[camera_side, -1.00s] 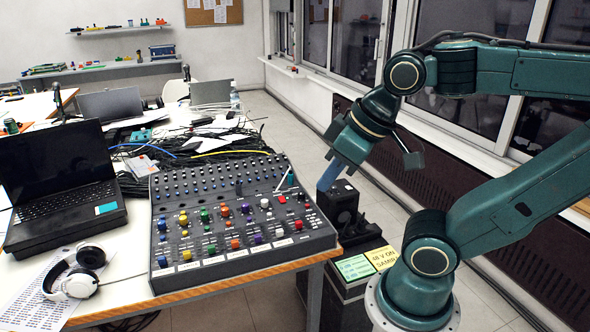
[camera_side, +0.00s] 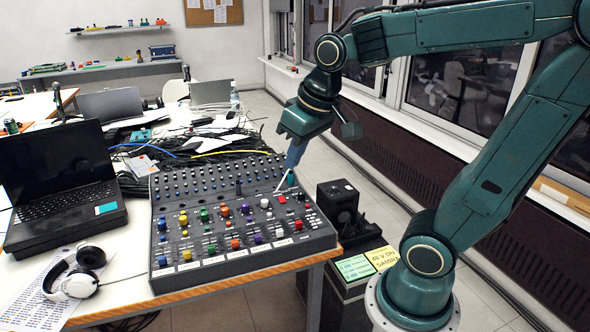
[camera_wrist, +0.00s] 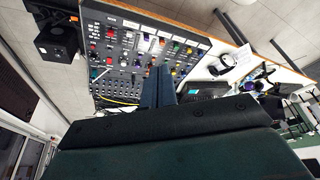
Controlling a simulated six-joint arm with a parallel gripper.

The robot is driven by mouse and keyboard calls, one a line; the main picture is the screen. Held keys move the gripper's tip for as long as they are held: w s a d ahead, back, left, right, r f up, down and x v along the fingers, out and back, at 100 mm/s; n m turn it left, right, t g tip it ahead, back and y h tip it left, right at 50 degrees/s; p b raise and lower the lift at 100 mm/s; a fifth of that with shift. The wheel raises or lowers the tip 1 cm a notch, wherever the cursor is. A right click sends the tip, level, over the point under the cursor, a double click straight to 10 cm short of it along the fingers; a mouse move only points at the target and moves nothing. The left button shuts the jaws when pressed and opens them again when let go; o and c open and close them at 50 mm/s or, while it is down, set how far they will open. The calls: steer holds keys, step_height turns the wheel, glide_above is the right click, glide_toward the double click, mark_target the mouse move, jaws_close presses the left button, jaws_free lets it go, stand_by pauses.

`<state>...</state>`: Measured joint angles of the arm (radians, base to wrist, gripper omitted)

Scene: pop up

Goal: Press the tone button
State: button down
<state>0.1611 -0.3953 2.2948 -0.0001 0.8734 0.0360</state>
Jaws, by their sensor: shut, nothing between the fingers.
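The dark mixing console (camera_side: 200,255) lies on the table, covered with coloured knobs and buttons. It also shows in the wrist view (camera_wrist: 122,68). Its labels are too small to read, so I cannot tell which control is the tone button. A red button (camera_side: 282,199) sits at the console's right side, near a white lever (camera_side: 281,183). My gripper (camera_side: 291,166) is shut and empty, its blue fingers pointing down over the console's back right part. In the wrist view its fingers (camera_wrist: 158,76) reach over the panel. I cannot tell whether the tips touch anything.
An open laptop (camera_side: 62,190) stands left of the console, with headphones (camera_side: 78,275) in front of it. A heap of cables (camera_side: 200,155) lies behind the console. A black box device (camera_side: 338,200) stands to the right, beyond the table edge.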

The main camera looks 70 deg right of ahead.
steer(key=w+d+f+m+g, duration=0.2)
steer(key=w+d+f, duration=0.1)
steer(key=w+d, duration=0.35)
steer(key=m+g, duration=0.2)
steer(key=m, duration=0.3)
glide_above(289, 209)
step_height(289, 209, down, 19)
steer(key=shift+r+y, duration=0.1)
steer(key=shift+y, duration=0.2)
steer(key=shift+f, duration=4.05)
steer(key=shift+f, duration=0.15)
